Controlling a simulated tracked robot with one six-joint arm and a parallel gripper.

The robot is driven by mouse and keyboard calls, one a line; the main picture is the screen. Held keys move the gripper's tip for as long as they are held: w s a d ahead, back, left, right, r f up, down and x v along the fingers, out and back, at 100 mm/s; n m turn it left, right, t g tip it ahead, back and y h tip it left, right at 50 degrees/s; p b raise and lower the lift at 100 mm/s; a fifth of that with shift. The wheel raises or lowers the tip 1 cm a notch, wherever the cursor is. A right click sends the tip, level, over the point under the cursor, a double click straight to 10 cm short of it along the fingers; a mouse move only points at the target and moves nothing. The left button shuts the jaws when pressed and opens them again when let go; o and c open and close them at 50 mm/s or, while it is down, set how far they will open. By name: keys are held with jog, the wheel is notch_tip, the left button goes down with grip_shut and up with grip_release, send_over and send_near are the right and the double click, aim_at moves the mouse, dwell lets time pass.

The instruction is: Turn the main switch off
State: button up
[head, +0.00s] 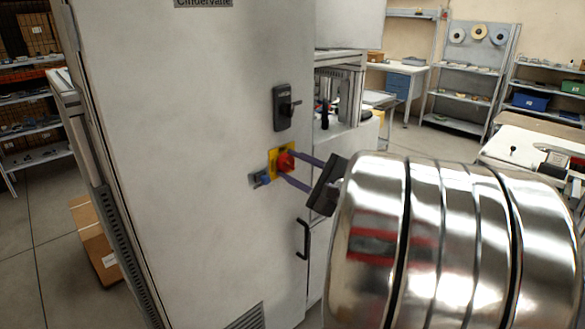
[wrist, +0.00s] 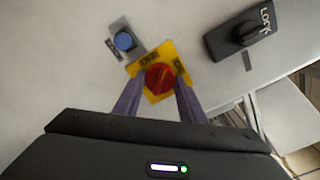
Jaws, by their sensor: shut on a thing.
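The main switch (head: 285,162) is a red rotary knob on a yellow plate, mounted on the front of a large grey cabinet (head: 190,150). In the wrist view the red knob (wrist: 159,79) sits on its tilted yellow plate (wrist: 178,58). My gripper (head: 287,165) reaches in from the right, and its two purple fingers lie on either side of the knob. In the wrist view my gripper (wrist: 157,84) is shut on the knob. The lettering on the plate is partly readable, and the fingers hide part of the knob's sides.
A blue button (head: 262,178) sits just left of the switch. A black lock handle (head: 285,107) is above it and shows in the wrist view (wrist: 247,33) at the upper right. A black door handle (head: 303,238) is below. A cardboard box (head: 95,240) stands on the floor at left.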

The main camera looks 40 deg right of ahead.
jog(key=n, duration=0.5)
jog(key=shift+a+f+n, duration=0.1)
jog(key=shift+n, duration=2.4)
jog(key=shift+f, duration=0.1)
jog(key=o, duration=1)
jog(key=shift+o, duration=0.2)
jog(key=s, duration=1.3)
jog(key=shift+s+d, duration=0.25)
jog(key=shift+s, duration=0.15)
